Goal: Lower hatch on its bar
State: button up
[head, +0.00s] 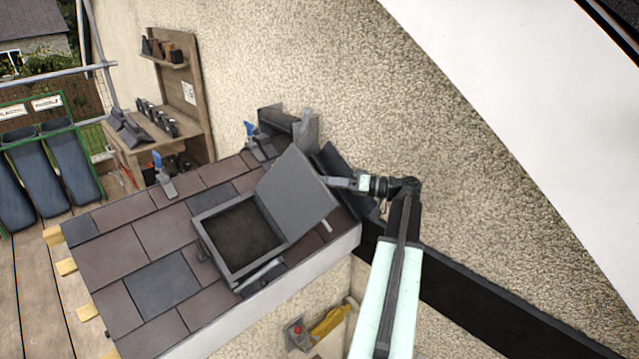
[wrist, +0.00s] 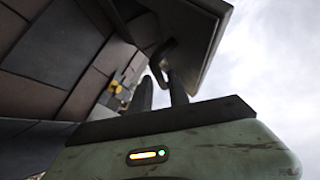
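The hatch has a square frame (head: 216,247) set in the tiled roof, with a dark opening inside it. Its grey lid (head: 298,188) stands raised and tilted, hinged along the right side of the frame. My gripper (head: 335,182) is at the lid's upper right edge. In the wrist view, the lid (wrist: 205,35) hangs over my gripper (wrist: 160,90), whose two dark fingers stand apart with a narrow gap. A dark curved handle or bar (wrist: 163,58) shows by the fingertips. I cannot tell whether they touch it. A pale bar (head: 262,272) lies along the frame's lower edge.
Brown and grey tiles (head: 110,255) cover the roof around the hatch. Blue-handled clamps (head: 163,178) stand near the roof's upper edge. A wooden workbench (head: 150,135) with tools is behind. The rough wall (head: 320,80) rises close beyond my gripper. Dark panels (head: 290,125) lean at the corner.

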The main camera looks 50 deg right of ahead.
jog(key=shift+x, duration=0.8)
grip_shut()
dwell(0.8)
